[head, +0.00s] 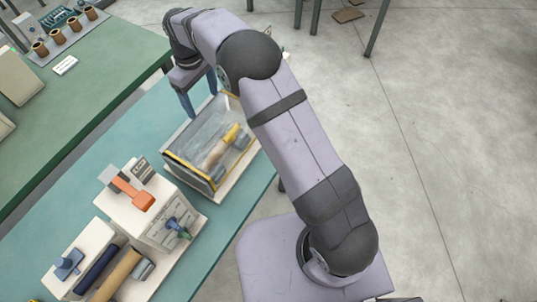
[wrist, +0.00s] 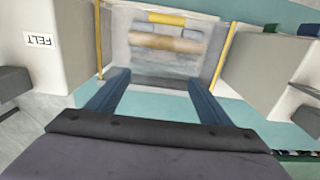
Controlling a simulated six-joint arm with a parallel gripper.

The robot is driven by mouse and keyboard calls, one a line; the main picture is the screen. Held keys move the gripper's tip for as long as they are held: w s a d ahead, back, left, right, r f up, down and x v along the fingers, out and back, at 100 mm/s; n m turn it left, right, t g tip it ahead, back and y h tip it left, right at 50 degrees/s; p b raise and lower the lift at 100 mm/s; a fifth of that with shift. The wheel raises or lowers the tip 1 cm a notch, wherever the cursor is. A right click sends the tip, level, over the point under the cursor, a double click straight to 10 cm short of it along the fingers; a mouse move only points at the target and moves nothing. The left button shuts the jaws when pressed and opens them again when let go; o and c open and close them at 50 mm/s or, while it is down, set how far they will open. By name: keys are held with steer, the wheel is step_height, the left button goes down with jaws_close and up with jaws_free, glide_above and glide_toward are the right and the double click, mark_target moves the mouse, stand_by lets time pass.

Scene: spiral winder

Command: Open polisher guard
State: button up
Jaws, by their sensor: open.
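The polisher guard (head: 196,134) is a clear cover with yellow edging on a pale base on the teal bench. It appears lowered over a tan roller (head: 214,155). A yellow handle (head: 231,134) is on its right part. In the wrist view the clear guard (wrist: 145,67) has yellow side strips, with a yellow bar (wrist: 167,19) and the tan roller (wrist: 165,43) beyond. My gripper (head: 202,106) is at the guard's far left side, fingers pointing down, apart and empty. Its blue fingers (wrist: 158,78) also show in the wrist view. Whether they touch the guard is unclear.
A white box with an orange lever (head: 133,194) stands nearer on the teal bench (head: 115,150). A unit with a blue knob (head: 68,264) and rollers is at the front left. A green table (head: 100,75) holds several brown cups. A FELT label (wrist: 40,40) shows in the wrist view.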

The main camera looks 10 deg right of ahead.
mark_target(231, 131)
steer(key=s+d+f+b, duration=0.2)
steer(key=f+b, duration=0.1)
steer(key=s+d+f+b, duration=0.2)
steer(key=f+b, duration=0.1)
steer(key=f, duration=0.1)
steer(key=s+d+f+b, duration=0.2)
steer(key=f+b, duration=0.1)
steer(key=f, duration=0.1)
steer(key=shift+s+d, duration=0.2)
steer(key=shift+s, duration=0.05)
steer(key=shift+w+r+b, duration=0.1)
steer(key=shift+r+b, duration=0.2)
step_height(231, 131, up, 7)
steer(key=shift+f+b, duration=0.1)
steer(key=shift+b, duration=0.8)
steer(key=s+d+f+m+b, duration=0.3)
steer(key=s+d+f+m, duration=0.2)
steer(key=s+d, duration=0.4)
steer(key=shift+s+d+f+b, duration=0.3)
steer(key=shift+s+f+b, duration=0.1)
steer(key=shift+s+f, duration=0.35)
steer(key=shift+w, duration=0.1)
